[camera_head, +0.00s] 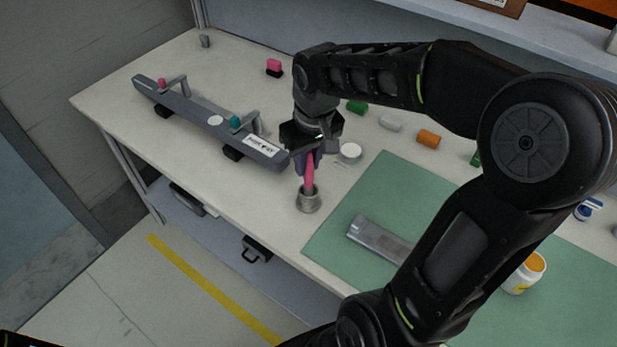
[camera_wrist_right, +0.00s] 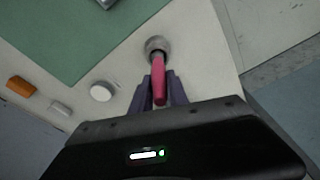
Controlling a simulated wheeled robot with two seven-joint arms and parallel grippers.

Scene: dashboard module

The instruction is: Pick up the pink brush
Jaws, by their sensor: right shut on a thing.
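Whether the brush's lower end is still inside the cup is hard to tell. My left gripper is not in view.
A long grey dashboard bar (camera_head: 205,118) lies at the left. A green mat (camera_head: 335,218) with a grey part (camera_head: 378,240) and a yellow-white jar (camera_head: 525,272) is at the right. A white disc (camera_head: 350,151) and coloured blocks (camera_head: 428,139) lie behind the gripper.

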